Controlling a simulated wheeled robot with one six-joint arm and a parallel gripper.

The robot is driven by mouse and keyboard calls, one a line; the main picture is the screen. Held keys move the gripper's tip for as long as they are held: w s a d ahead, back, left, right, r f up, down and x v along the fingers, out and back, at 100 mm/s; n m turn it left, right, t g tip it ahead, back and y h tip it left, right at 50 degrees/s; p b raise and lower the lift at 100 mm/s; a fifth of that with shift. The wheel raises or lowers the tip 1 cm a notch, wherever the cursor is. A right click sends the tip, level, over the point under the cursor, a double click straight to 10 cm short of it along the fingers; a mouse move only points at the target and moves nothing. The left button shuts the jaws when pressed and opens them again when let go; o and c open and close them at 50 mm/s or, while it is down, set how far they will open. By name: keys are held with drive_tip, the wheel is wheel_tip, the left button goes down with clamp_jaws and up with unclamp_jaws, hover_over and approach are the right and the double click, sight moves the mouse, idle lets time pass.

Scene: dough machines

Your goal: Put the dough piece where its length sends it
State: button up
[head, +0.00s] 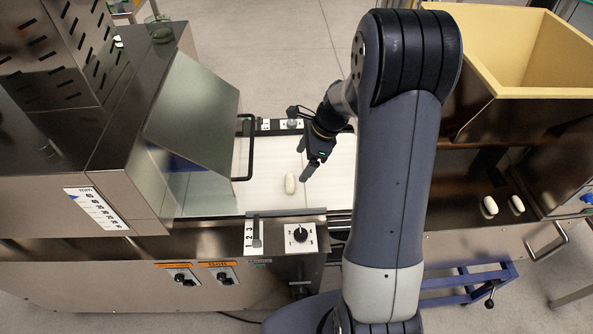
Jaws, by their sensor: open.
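A small pale oblong dough piece (290,184) lies on the white belt (262,150), its long side running up and down in the picture. My gripper (300,143) is above the belt, open and empty, just above and to the right of the dough piece in the picture. One dark finger points down close to the piece; whether it touches cannot be told. Part of the gripper is hidden behind my own arm.
A steel machine with a tilted clear guard (192,130) stands left of the belt. A millimetre scale plate (97,208) is on its front. A numbered lever plate (256,237) and knob (300,235) sit at the belt's front. A yellow hopper (535,50) stands at upper right.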

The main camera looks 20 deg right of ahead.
drive_tip(key=v, duration=0.2)
drive_tip(key=shift+d+r, duration=0.1)
drive_tip(key=shift+r, duration=0.15)
drive_tip(key=shift+o, duration=0.6)
drive_tip(key=shift+d+r, duration=0.1)
drive_tip(key=shift+r, duration=0.15)
drive_tip(key=b, duration=0.6)
hover_over(292, 180)
drive_tip(key=d, duration=0.2)
wheel_tip(292, 180, down, 6)
drive_tip(key=shift+s+r, duration=0.15)
drive_tip(key=shift+r, duration=0.1)
drive_tip(key=shift+s+d+x, duration=0.1)
drive_tip(key=shift+d+x, duration=0.05)
drive_tip(key=shift+x, duration=1.35)
drive_tip(key=shift+s+d+x, duration=0.1)
drive_tip(key=shift+x, duration=1.4)
drive_tip(key=shift+w, duration=0.1)
drive_tip(key=shift+c, duration=0.2)
drive_tip(key=c, duration=1.1)
